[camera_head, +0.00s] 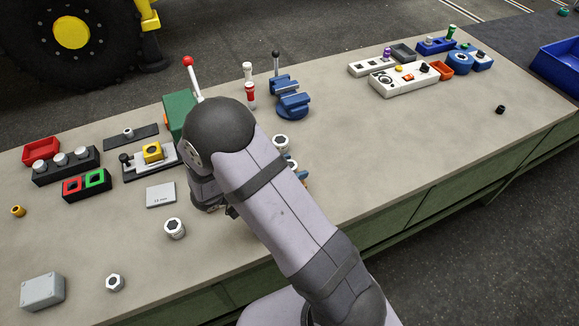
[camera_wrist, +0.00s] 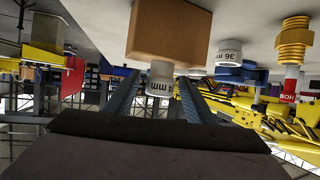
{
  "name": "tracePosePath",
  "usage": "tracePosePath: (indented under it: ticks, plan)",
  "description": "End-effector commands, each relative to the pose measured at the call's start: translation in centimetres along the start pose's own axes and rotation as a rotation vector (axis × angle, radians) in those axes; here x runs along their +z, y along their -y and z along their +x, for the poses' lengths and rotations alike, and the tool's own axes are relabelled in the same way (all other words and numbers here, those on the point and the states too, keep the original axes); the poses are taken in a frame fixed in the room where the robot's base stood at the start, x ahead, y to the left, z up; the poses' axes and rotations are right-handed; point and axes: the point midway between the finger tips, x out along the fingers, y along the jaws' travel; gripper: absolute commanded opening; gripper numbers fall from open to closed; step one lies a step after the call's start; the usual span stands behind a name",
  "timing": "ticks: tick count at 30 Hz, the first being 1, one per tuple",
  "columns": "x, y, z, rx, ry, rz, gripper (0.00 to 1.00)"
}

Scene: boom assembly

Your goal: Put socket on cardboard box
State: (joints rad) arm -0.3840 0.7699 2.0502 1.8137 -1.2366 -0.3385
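The wrist view appears upside down. A brown cardboard box (camera_wrist: 168,30) shows at its top middle, with the grey surface above it in the picture. A white socket (camera_wrist: 161,75) with an inverted "mm" marking is at the box's upper face and seems to touch it, upright. My gripper (camera_wrist: 159,77) has its two dark fingers on either side of this socket, with a visible gap at each side. In the head view my arm hides the gripper and the box.
A white "36 mm" socket (camera_wrist: 229,52) and a yellow threaded part (camera_wrist: 294,42) are beside the box. In the head view, other sockets (camera_head: 175,228) (camera_head: 115,283), a grey box (camera_head: 42,291) and a blue vise (camera_head: 291,100) stand on the table.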

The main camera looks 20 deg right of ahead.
Motion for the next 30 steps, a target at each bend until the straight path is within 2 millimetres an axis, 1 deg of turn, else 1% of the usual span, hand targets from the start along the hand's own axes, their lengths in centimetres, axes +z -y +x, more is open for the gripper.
tracePosePath:
  ticks: [10, 14, 17, 27, 30]
  plan:
    - [-0.3, 0.0, -0.1, 0.000, 0.000, 0.000, 0.49]
    - [-0.2, 0.1, -1.0, -0.003, 0.000, 0.000, 0.49]
    - [-0.2, 0.1, -2.3, -0.004, 0.000, 0.002, 0.49]
    - [-0.1, 0.1, -8.3, -0.005, 0.001, 0.002, 0.49]
    - [-0.1, 0.1, -9.8, -0.004, 0.001, 0.000, 0.49]
